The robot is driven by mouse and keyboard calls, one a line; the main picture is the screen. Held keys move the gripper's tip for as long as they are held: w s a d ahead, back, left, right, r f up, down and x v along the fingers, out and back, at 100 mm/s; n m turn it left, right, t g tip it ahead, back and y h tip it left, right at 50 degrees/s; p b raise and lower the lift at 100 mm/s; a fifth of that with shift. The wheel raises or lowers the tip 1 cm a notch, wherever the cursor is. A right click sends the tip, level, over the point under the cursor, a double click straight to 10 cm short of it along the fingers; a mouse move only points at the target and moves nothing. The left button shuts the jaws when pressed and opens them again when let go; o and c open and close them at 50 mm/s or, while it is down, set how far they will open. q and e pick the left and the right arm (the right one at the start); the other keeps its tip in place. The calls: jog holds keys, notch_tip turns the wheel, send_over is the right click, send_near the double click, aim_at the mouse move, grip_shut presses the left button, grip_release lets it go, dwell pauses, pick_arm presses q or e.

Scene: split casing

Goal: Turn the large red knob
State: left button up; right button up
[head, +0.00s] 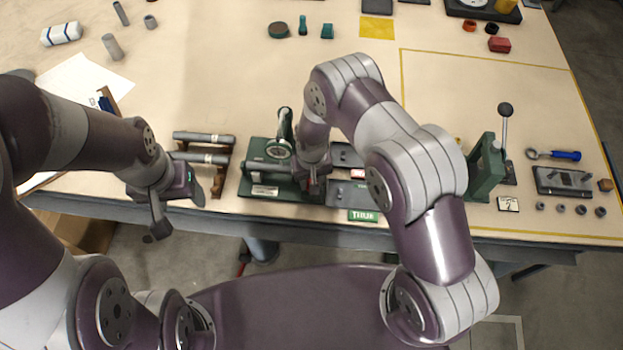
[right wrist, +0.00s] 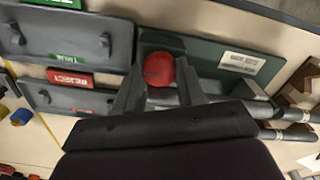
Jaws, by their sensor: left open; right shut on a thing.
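The large red knob (right wrist: 159,68) is round and sits on the green base of a fixture (head: 262,187) at the table's front edge. My right gripper (right wrist: 159,82) has one finger on each side of the knob and is shut on it. In the head view my right gripper (head: 314,184) reaches down over the fixture and hides most of the knob. My left gripper (head: 178,212) is open and empty, left of the fixture near the table's front edge.
Grey bars lie on a brown rack (head: 219,186) between my left gripper and the fixture. Grey trays with labels (head: 347,194) adjoin the fixture on the right. A green lever press (head: 486,172) stands further right. The table's middle back is mostly clear.

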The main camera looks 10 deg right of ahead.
jog(key=m+b, duration=0.2)
jog(key=m, duration=0.1)
jog(key=shift+m, duration=0.4)
jog(key=shift+m+b, duration=0.85)
jog(key=shift+m, duration=1.35)
jog(key=shift+r, duration=0.1)
jog(key=o, duration=1.1)
jog(key=shift+c, duration=0.2)
notch_tip(320, 180, up, 13)
jog(key=b, duration=0.2)
jog(key=shift+b, duration=0.35)
